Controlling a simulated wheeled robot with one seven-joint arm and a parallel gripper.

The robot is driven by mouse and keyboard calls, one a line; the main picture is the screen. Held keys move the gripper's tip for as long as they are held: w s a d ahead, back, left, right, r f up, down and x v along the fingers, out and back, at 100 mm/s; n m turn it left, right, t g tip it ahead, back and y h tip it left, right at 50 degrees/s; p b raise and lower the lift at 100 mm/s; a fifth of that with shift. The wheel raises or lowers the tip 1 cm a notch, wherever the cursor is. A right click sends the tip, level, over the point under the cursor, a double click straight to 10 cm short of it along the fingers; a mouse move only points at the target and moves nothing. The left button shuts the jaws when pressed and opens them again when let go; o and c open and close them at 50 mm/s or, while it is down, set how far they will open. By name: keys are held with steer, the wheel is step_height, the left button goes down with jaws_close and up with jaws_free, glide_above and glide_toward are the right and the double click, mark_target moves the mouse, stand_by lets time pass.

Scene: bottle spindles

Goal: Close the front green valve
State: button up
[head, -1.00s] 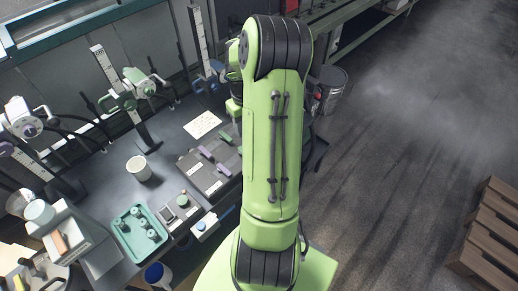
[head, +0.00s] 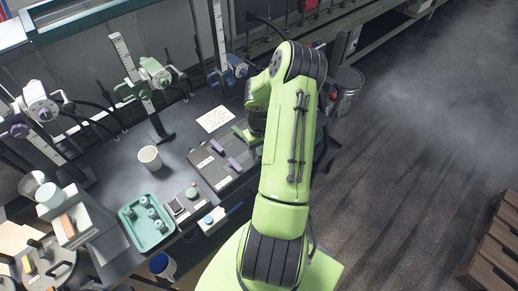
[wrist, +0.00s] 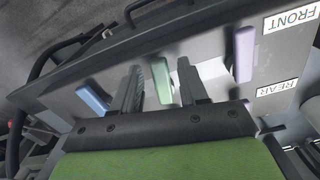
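In the wrist view, a green valve lever (wrist: 161,82) lies on the grey valve panel (wrist: 215,75), between a blue lever (wrist: 93,100) and a purple lever (wrist: 244,55). This row lines up roughly with the FRONT label (wrist: 287,19); the REAR label (wrist: 276,88) is below it. My gripper (wrist: 159,68) is open, one finger on each side of the green lever. I cannot tell whether either finger touches it. In the head view, the panel (head: 207,166) shows two purple levers and a green lever (head: 238,132); my arm hides the gripper and the panel's right part.
A white cup (head: 149,158), a teal tray (head: 137,241) with several small green parts and a paper sheet (head: 215,119) are on the dark bench left of my arm. Clamp stands with handles line the bench's back. Open floor (head: 410,150) lies to the right.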

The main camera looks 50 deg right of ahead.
jaws_close()
steer(key=shift+d+f+n+b, duration=0.1)
steer(key=shift+d+n+b, duration=0.2)
steer(key=shift+n+b, duration=0.45)
steer(key=shift+s+n, duration=0.1)
steer(key=shift+n, duration=0.35)
steer(key=shift+o, duration=0.7)
jaws_free()
steer(key=shift+r, duration=0.2)
step_height(320, 180, up, 16)
steer(key=p, duration=0.1)
steer(key=shift+f, duration=0.15)
